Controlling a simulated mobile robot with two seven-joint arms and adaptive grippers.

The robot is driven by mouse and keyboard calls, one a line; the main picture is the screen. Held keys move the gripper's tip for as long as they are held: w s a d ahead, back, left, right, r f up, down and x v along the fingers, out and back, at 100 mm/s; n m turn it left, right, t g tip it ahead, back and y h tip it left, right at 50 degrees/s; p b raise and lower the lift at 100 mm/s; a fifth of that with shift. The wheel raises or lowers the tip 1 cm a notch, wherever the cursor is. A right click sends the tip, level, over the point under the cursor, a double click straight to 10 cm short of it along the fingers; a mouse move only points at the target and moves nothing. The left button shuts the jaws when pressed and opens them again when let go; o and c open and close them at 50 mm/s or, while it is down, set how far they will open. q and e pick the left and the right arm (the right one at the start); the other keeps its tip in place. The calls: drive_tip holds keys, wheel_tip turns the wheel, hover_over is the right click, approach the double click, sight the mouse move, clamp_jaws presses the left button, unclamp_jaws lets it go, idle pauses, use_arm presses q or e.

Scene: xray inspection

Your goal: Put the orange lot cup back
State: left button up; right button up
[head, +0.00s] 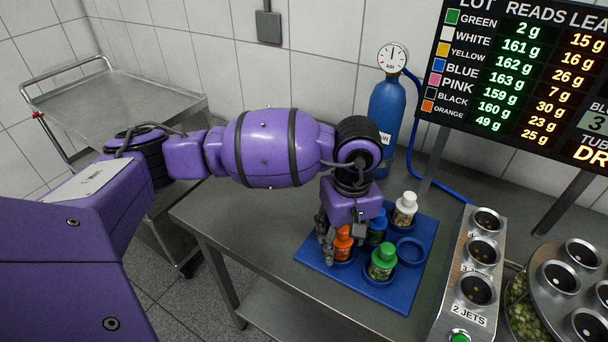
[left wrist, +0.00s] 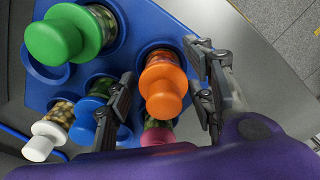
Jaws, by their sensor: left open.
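The orange lot cup (head: 343,243) stands in the blue tray (head: 398,300), near its left side. In the left wrist view the orange-capped cup (left wrist: 164,82) stands at a blue ring holder, its cap toward the camera. My left gripper (head: 341,236) points down over the cup. Its fingers (left wrist: 162,100) are open, one on either side of the orange cap, with visible gaps in the left wrist view. The cup's lower part is partly hidden in the head view. My right gripper is not in view.
Green (head: 382,262), blue (head: 377,228) and white (head: 405,208) cups stand close by, and a pink cap (left wrist: 158,136) shows in the left wrist view. One ring (head: 410,251) is empty. A jet panel (head: 470,262) and a blue air bottle (head: 388,110) stand near the tray.

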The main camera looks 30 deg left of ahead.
use_arm(q)
drive_tip(key=shift+w+r, duration=0.1)
drive_tip(key=shift+r, duration=0.05)
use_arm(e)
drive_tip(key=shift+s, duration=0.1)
use_arm(q)
drive_tip(key=shift+r, duration=0.3)
wheel_tip(320, 180, up, 10)
drive_tip(key=shift+r, duration=0.8)
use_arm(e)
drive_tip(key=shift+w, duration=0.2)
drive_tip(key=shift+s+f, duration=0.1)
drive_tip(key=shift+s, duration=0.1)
use_arm(q)
drive_tip(key=shift+f, duration=0.1)
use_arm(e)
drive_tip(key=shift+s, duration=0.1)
